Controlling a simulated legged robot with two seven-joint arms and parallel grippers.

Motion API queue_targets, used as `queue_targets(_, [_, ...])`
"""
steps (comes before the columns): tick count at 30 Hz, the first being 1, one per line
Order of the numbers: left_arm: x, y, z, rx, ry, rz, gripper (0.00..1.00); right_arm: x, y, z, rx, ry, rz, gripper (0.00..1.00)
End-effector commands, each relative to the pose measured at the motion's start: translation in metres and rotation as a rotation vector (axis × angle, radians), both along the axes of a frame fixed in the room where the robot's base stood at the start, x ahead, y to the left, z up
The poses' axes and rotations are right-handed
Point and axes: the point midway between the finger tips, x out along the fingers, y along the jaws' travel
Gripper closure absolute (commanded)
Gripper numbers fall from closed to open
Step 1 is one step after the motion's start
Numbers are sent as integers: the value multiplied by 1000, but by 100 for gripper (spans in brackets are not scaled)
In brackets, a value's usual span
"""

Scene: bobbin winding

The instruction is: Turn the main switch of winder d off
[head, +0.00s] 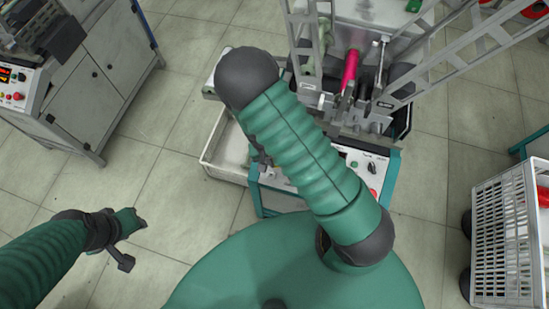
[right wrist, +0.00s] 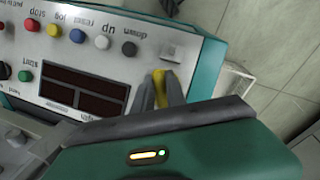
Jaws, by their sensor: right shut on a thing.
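The winder (head: 350,85) stands at the centre of the head view, its control panel (head: 365,168) partly behind my right arm. I cannot read a letter on it. In the right wrist view the panel (right wrist: 215,45) appears upside down. A yellow handle (right wrist: 159,78), apparently the main switch, sits at the panel's end beside the black "down" button. My right gripper (right wrist: 162,88) is shut on this handle, with a finger on each side. The handle's exact angle is partly hidden. My left gripper (head: 130,232) hangs over the floor, away from the winder; its opening is unclear.
The panel carries coloured buttons (right wrist: 78,36) and dark display windows (right wrist: 85,88). A pale bin (head: 222,165) stands left of the winder. Another machine (head: 85,85) with a lit display is at upper left. A white crate (head: 510,235) stands at right. Floor at left is clear.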

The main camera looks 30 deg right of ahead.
Motion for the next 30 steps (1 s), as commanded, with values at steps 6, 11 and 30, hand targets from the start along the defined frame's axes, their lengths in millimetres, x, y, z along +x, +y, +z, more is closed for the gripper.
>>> queue_targets(6, [0,0,4,0,0,0,64,6,-1,2,-13,-2,42,100])
queue_targets(11, [0,0,4,0,0,0,64,7,-1,2,-15,0,51,100])
queue_targets(30, [0,0,4,0,0,0,64,3,0,1,-14,8,49,62])
